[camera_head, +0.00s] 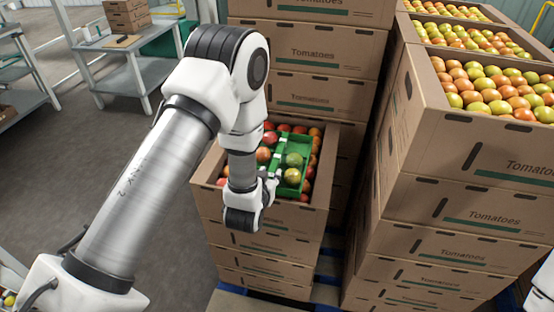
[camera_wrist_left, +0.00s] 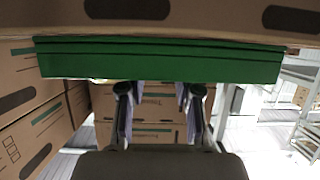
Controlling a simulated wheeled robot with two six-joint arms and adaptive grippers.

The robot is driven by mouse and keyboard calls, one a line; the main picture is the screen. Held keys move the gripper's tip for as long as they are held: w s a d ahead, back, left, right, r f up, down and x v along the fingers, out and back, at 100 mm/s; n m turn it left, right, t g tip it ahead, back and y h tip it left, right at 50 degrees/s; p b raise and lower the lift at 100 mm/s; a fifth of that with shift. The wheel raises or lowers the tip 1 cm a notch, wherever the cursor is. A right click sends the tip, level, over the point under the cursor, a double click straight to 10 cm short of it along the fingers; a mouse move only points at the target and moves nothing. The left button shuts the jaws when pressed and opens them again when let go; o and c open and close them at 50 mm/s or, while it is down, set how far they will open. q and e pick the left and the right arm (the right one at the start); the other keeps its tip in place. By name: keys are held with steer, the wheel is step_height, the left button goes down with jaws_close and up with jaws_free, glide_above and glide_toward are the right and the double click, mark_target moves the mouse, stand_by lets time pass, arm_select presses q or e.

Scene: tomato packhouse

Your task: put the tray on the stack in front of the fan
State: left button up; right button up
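A small green tray (camera_head: 298,143) with a few tomatoes in it shows at the top of the low carton stack (camera_head: 262,240) in the head view. Its long green side (camera_wrist_left: 160,62) fills the upper part of the left wrist view. My left gripper (camera_head: 274,182) is at the tray's near left side. In the left wrist view its two fingers (camera_wrist_left: 158,95) stand apart just below the tray's lower edge, with a gap between them. I cannot tell whether the tips touch the tray. I see no fan.
A tall stack of tomato cartons (camera_head: 325,50) stands behind the low stack. Another stack with open, filled cartons (camera_head: 470,165) stands at the right. Grey worktables (camera_head: 130,72) are at the back left. The floor (camera_head: 50,160) at the left is clear.

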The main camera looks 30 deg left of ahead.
arm_select(q)
steer(key=shift+x, duration=0.75)
jaws_close()
